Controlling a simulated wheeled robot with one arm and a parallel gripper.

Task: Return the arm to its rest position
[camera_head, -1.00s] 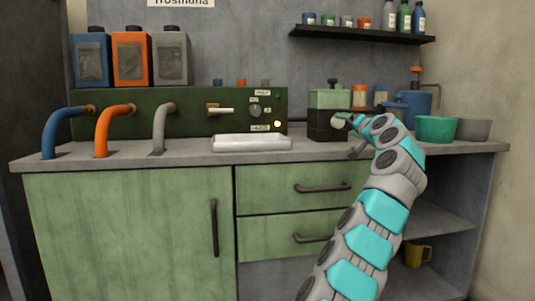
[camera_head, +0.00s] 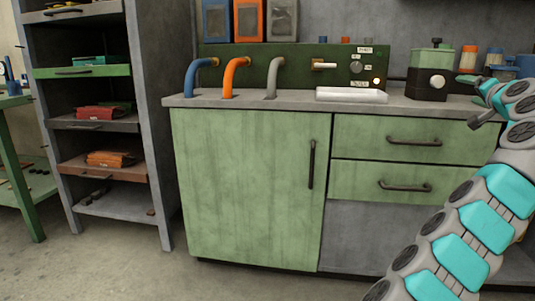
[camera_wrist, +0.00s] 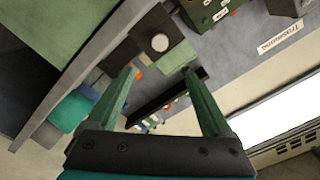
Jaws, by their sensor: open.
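My arm, grey and teal, rises along the right side of the head view, bent at the top. My gripper (camera_head: 472,101) is at its upper end, in front of the right part of the counter. In the wrist view my gripper (camera_wrist: 160,72) shows two green fingers spread apart with nothing between them. The same box shows past the fingers in the wrist view (camera_wrist: 159,42). Whether the gripper is above the counter edge or in front of it is unclear.
A grey counter (camera_head: 290,105) with green cabinet doors and drawers runs across the middle. A white tray (camera_head: 351,95) and blue, orange and grey pipes stand on it. A shelf rack (camera_head: 152,120) and green table (camera_head: 15,150) are at left. The floor (camera_head: 120,265) in front is clear.

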